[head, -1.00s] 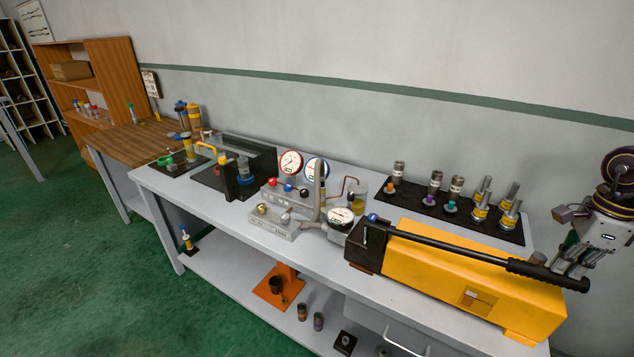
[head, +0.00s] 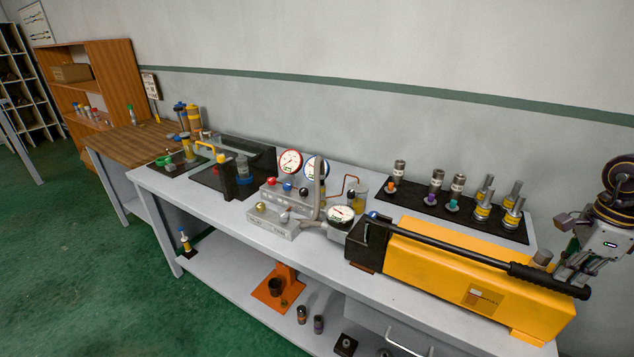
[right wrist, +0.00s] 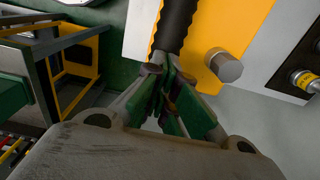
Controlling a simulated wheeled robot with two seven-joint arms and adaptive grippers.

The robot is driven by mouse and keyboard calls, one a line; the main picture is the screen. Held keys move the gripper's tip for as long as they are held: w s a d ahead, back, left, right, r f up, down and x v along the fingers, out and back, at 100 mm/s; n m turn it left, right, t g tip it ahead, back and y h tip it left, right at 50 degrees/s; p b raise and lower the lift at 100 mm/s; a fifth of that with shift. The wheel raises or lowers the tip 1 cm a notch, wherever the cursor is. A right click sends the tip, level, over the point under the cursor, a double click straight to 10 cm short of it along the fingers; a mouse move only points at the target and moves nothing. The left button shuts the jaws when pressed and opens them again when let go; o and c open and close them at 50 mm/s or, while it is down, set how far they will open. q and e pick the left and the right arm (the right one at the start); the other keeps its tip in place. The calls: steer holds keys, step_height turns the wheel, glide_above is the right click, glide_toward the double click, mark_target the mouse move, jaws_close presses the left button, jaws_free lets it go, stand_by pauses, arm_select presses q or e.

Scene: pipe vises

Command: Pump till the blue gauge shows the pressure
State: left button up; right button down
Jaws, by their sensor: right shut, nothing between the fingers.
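The yellow hand pump (head: 430,275) lies at the right end of the grey bench. Its long black handle (head: 450,248) lies low along the pump body, with a ribbed grip at the right end. The blue-rimmed gauge (head: 322,166) stands behind the valve block, partly covered by a grey post; its reading is too small to tell. My right gripper (head: 564,279) is shut and empty at the grip end. In the right wrist view its fingertips (right wrist: 167,82) are together at the end of the black grip (right wrist: 174,28); contact is unclear. My left gripper is out of view.
A black tray (head: 400,198) with several metal fittings lies behind the pump. Black fixtures (head: 262,160) stand farther left.

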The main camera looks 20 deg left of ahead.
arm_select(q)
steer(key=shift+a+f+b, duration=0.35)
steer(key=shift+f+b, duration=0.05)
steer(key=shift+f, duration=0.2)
arm_select(e)
steer(key=shift+d+f, duration=0.1)
steer(key=shift+f, duration=0.6)
steer(key=shift+s, duration=0.1)
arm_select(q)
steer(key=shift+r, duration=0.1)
arm_select(e)
steer(key=shift+r, duration=0.1)
arm_select(q)
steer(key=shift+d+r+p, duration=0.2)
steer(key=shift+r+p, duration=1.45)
steer(key=shift+p, duration=0.15)
arm_select(e)
steer(key=shift+w+a+r, duration=0.1)
steer(key=shift+a+r, duration=0.1)
steer(key=shift+r, duration=1.1)
steer(key=shift+w+a+r, duration=0.1)
steer(key=shift+a+r, duration=0.15)
steer(key=shift+r, duration=1)
steer(key=shift+a+r, duration=0.2)
steer(key=shift+r, duration=1.1)
